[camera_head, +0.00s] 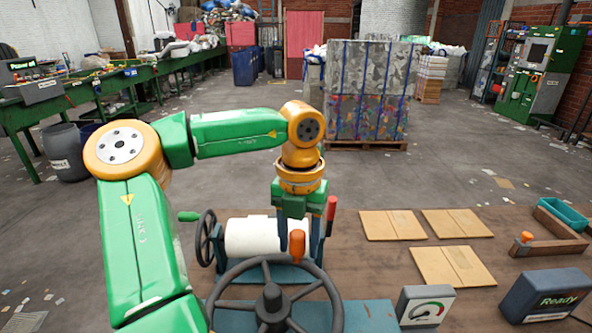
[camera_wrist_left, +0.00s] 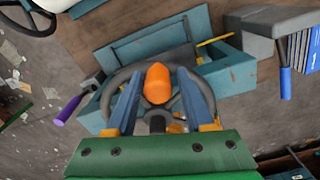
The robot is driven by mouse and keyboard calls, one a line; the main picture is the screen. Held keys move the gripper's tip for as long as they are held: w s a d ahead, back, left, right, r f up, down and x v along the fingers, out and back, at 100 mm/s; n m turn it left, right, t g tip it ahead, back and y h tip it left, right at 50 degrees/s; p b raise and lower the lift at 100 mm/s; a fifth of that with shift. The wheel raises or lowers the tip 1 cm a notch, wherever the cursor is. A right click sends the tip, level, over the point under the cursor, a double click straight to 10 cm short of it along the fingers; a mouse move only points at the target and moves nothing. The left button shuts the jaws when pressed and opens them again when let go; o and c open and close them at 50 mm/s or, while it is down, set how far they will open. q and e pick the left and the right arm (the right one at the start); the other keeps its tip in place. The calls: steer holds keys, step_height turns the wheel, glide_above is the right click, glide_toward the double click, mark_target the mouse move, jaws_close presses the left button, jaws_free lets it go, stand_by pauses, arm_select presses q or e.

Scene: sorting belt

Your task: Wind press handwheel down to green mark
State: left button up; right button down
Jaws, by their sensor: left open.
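The dark press handwheel (camera_head: 274,304) lies near the bottom of the head view, with an orange knob (camera_head: 297,246) standing up at its far rim. In the left wrist view the orange knob (camera_wrist_left: 158,84) shows between the fingers, with the handwheel rim (camera_wrist_left: 204,95) behind it. My left gripper (camera_head: 301,238) points down at the knob; its fingers are open, one on either side, with gaps showing. A gauge (camera_head: 426,307) with a coloured arc including green stands right of the wheel; its exact reading is too small to tell. My right gripper is not seen.
A white roller (camera_head: 252,236) and a side wheel with a green handle (camera_head: 189,216) stand behind the handwheel. A red handle (camera_head: 331,207) rises close to my gripper. Flat wooden boards (camera_head: 452,266), a dark "Ready" box (camera_head: 545,296) and a teal bin (camera_head: 564,214) are to the right.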

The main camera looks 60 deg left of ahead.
arm_select(q)
steer(key=shift+o, duration=0.5)
steer(key=shift+w+d, duration=0.2)
step_height(320, 180, up, 6)
steer(key=shift+r, duration=0.2)
steer(key=shift+d+r, duration=0.15)
steer(key=shift+r, duration=0.3)
steer(key=shift+a+f, duration=0.1)
steer(key=shift+a, duration=0.1)
